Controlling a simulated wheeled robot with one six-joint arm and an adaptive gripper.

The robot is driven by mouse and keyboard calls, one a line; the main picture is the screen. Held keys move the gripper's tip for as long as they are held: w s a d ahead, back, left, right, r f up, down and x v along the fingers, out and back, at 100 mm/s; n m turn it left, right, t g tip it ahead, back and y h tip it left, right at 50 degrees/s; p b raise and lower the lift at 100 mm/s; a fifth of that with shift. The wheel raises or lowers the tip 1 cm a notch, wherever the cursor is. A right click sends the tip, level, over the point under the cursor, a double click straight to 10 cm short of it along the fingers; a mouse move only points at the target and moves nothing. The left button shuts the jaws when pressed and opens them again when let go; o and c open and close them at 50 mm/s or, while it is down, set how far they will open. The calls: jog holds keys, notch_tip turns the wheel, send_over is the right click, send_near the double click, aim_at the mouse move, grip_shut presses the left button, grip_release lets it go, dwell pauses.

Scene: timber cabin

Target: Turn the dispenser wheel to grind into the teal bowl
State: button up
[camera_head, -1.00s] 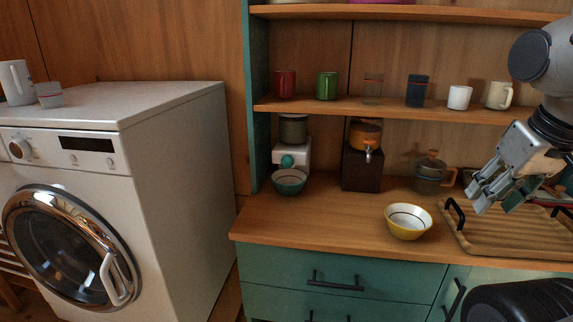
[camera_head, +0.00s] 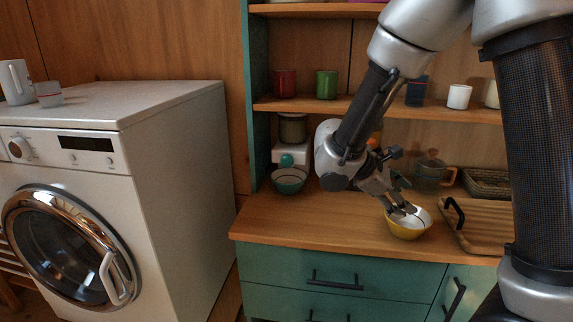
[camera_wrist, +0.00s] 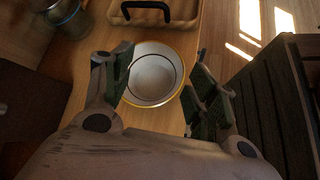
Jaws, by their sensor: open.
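The dispenser (camera_head: 291,130) stands at the left end of the counter, with a dark jar on a white body and a round teal wheel (camera_head: 287,160) on its front. The teal bowl (camera_head: 289,180) sits upright right below the wheel. My gripper (camera_head: 405,210) is open at the yellow bowl (camera_head: 408,231), to the right of the dispenser. In the wrist view the yellow bowl (camera_wrist: 153,75) shows between my two spread fingers (camera_wrist: 160,95), its white inside empty. I cannot tell whether a finger touches its rim. The dispenser and teal bowl are out of the wrist view.
A wooden tray (camera_head: 480,235) with black handles lies right of the yellow bowl. A glass teapot (camera_head: 430,174) and a woven basket (camera_head: 487,182) stand behind. Mugs line the shelf (camera_head: 337,105) above. Counter between the two bowls is clear.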

aim_at(286, 164)
jog(key=w+a+f+n+t, duration=0.1)
jog(key=w+a+n+t, duration=0.2)
jog(key=w+a, duration=0.1)
jog(key=w+a+f+n+t, duration=0.2)
jog(key=w+a+n+t, duration=0.1)
jog(key=a, duration=0.3)
jog(key=w+a+f+n+t, duration=0.2)
jog(key=w+a+n+t, duration=0.2)
jog(key=w+a+n, duration=0.1)
jog(key=shift+w+a+f, duration=0.1)
jog(key=shift+a+f, duration=0.15)
jog(key=shift+a, duration=0.1)
jog(key=a+n, duration=0.1)
jog(key=w+a+n+t+y, duration=0.1)
jog(key=a, duration=0.1)
jog(key=w+a+t+y, duration=0.1)
jog(key=shift+a+f+n, duration=0.15)
jog(key=shift+a+n, duration=0.15)
jog(key=shift+n, duration=0.1)
jog(key=w+a+r+n+t+y, duration=0.2)
jog(key=a+r+n+t+y, duration=0.25)
jog(key=a, duration=0.45)
jog(key=shift+m, duration=0.45)
jog(key=w, duration=0.2)
jog(key=w+d, duration=0.1)
jog(key=w, duration=0.4)
jog(key=shift+d+f, duration=0.15)
jog(key=shift+d, duration=0.25)
jog(key=shift+c, duration=0.3)
jog(key=c, duration=1)
